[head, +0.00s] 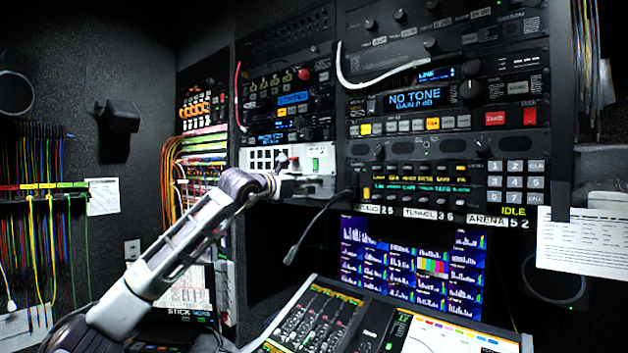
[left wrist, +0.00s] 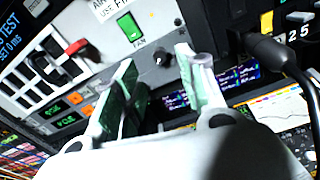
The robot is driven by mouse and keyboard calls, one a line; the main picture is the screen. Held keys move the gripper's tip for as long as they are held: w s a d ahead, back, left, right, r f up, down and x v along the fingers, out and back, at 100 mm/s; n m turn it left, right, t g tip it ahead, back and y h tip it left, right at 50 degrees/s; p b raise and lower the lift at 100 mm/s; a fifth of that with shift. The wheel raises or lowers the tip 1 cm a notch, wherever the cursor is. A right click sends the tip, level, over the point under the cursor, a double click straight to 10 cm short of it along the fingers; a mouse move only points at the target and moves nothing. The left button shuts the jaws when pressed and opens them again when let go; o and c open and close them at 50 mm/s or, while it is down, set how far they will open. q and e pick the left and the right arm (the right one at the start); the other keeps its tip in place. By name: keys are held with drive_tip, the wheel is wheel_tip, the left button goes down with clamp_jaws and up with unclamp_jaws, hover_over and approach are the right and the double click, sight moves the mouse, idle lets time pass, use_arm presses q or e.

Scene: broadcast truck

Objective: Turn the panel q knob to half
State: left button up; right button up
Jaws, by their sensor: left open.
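A small black knob (left wrist: 162,58) is on the pale panel (left wrist: 150,18) in the left wrist view, beside a lit green switch (left wrist: 130,27). I cannot read a label naming it the panel q knob. My left gripper (left wrist: 157,62) is open, and the knob appears in the gap between its fingertips. I cannot tell whether the fingers touch it. In the head view my left gripper (head: 290,185) is in front of the pale panel's lower part, below the green switch (head: 316,164), and the knob cannot be made out there. My right gripper is not in view.
A black gooseneck microphone (head: 308,232) stands just right of the gripper; its dark stem (left wrist: 285,60) is close in the wrist view. A red lever (left wrist: 76,47) is left of the green switch. A mixing console (head: 400,325) and lit monitors (head: 410,262) lie below.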

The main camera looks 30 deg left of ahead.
sight(319, 181)
use_arm(q)
drive_tip(key=w+p, duration=0.2)
drive_tip(key=w, duration=0.4)
drive_tip(key=shift+d, duration=0.2)
clamp_jaws()
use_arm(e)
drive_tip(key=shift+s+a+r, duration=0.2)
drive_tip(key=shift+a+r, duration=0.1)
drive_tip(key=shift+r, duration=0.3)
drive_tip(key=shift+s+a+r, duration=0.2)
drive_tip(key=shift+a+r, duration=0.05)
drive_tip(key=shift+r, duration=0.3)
